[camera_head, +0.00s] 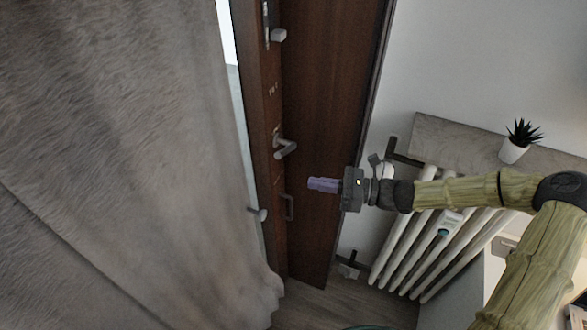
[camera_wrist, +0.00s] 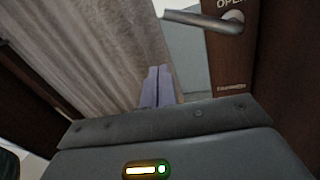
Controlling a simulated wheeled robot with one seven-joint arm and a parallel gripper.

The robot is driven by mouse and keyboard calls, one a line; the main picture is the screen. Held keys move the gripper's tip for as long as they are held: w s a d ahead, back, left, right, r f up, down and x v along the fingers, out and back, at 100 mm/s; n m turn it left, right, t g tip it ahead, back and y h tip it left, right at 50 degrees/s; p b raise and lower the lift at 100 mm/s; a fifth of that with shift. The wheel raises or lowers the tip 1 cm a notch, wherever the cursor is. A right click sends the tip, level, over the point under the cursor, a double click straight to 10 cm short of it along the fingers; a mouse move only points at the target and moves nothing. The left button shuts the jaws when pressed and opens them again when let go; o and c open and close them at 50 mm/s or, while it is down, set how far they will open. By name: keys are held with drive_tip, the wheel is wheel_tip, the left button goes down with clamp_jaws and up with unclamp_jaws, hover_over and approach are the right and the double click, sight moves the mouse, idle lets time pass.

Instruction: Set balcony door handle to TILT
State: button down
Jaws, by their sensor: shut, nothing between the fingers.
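The brown balcony door (camera_head: 325,110) stands in the middle of the head view. A silver lever handle (camera_head: 286,149) sits on its edge part at mid height. In the wrist view a silver lever handle (camera_wrist: 202,21) shows at the top, lying nearly level, with its free end to the left. The word "OPEN" is printed just above it, partly cut off. My gripper (camera_head: 312,184) is shut and empty, its purple fingers pointing left. It is apart from the lever, to its right and lower in the head view. The shut fingers (camera_wrist: 157,87) also show in the wrist view.
A grey curtain (camera_head: 120,150) fills the left side. A pull handle (camera_head: 289,207) is lower on the door, and another fitting (camera_head: 278,35) is higher up. A white radiator (camera_head: 405,250) and a sill with a potted plant (camera_head: 514,148) stand at the right.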

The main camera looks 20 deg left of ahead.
drive_tip(key=f+m+t, duration=0.1)
drive_tip(key=m, duration=0.1)
drive_tip(key=d+f+m+t, duration=0.1)
drive_tip(key=m+t, duration=0.1)
drive_tip(key=d+f+m+t+b, duration=0.1)
drive_tip(key=m, duration=0.2)
drive_tip(key=shift+w+d+f+y, duration=0.1)
drive_tip(key=shift+w+d+y, duration=0.15)
drive_tip(key=shift+w+y, duration=0.15)
drive_tip(key=w+a+r+p, duration=0.2)
drive_tip(key=a+r+p, duration=0.2)
drive_tip(key=a, duration=0.6)
drive_tip(key=shift+w+a+p, duration=0.2)
drive_tip(key=shift+a+p, duration=0.15)
drive_tip(key=shift+p, duration=0.35)
